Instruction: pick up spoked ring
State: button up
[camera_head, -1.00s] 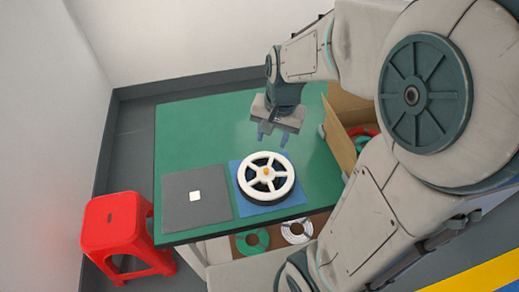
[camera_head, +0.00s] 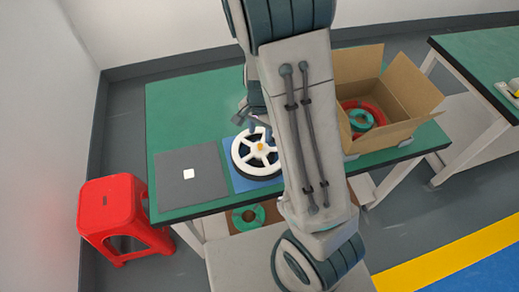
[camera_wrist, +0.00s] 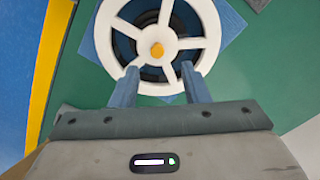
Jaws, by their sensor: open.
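The spoked ring (camera_head: 242,160) is white with a dark underside and an orange hub. It lies flat on a blue square mat (camera_head: 242,183) on the green table, and my arm hides its right edge in the head view. In the wrist view the spoked ring (camera_wrist: 189,44) fills the upper middle. My gripper (camera_wrist: 165,75) is open, its two blue fingers apart over the ring's near rim. Nothing is held between them. I cannot tell whether the fingers touch the ring.
A grey mat (camera_head: 188,185) with a small white square lies left of the ring. An open cardboard box (camera_head: 400,105) with red and green rings stands at the right. A red stool (camera_head: 112,205) stands left of the table. A green ring (camera_head: 238,221) lies below the tabletop.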

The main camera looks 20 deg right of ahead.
aim_at(260, 145)
jog(key=shift+s+a+f, duration=0.1)
jog(key=shift+s+f, duration=0.1)
jog(key=shift+f, duration=1.2)
jog(key=shift+s+f, duration=0.15)
jog(key=shift+f, duration=1.2)
grip_shut()
